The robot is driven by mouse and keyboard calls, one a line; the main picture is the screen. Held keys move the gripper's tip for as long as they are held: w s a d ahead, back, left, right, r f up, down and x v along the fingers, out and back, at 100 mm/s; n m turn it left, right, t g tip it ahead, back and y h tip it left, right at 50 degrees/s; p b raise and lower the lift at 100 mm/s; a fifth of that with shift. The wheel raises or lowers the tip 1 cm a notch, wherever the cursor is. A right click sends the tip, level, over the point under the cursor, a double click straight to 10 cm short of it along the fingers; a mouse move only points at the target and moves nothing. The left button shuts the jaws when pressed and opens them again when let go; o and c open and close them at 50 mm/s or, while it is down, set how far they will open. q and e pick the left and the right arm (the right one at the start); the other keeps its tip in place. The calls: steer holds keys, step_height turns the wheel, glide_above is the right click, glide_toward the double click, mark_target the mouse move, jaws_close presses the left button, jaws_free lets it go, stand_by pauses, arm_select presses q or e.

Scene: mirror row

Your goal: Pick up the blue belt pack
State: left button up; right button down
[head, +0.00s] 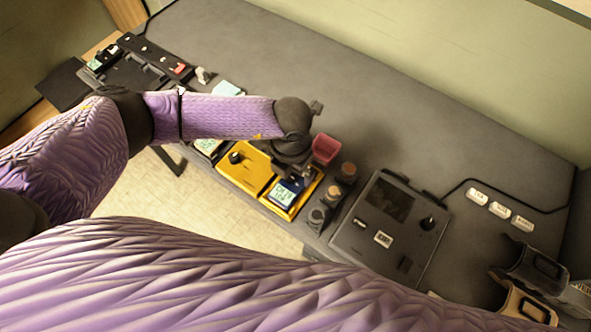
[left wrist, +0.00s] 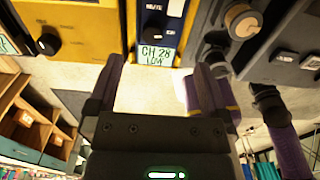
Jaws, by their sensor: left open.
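The blue belt pack (head: 287,190) sits in the right part of a yellow tray (head: 245,170) at the table's near edge, with a pale screen or label on it. In the left wrist view the blue belt pack (left wrist: 153,22) lies straight ahead, its label reading "CH 28 LOW". My left gripper (head: 289,168) is over the pack's far end in the head view, partly hidden by its own wrist. In the left wrist view my left gripper (left wrist: 157,78) is open, its fingers apart and nothing between them; the pack is beyond the tips. My right gripper is not seen.
A red cup (head: 325,149) stands close right of my left gripper. A grey control panel (head: 419,245) with a stick lies further right. The table's back is mostly clear.

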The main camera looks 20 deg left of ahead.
mark_target(291, 182)
arm_select(q)
step_height(291, 182, down, 7)
steer(key=shift+s+a+f+b, duration=0.1)
steer(key=shift+a+f+b, duration=0.05)
steer(key=shift+b, duration=1)
steer(key=shift+c, duration=0.4)
steer(key=c, duration=1.1)
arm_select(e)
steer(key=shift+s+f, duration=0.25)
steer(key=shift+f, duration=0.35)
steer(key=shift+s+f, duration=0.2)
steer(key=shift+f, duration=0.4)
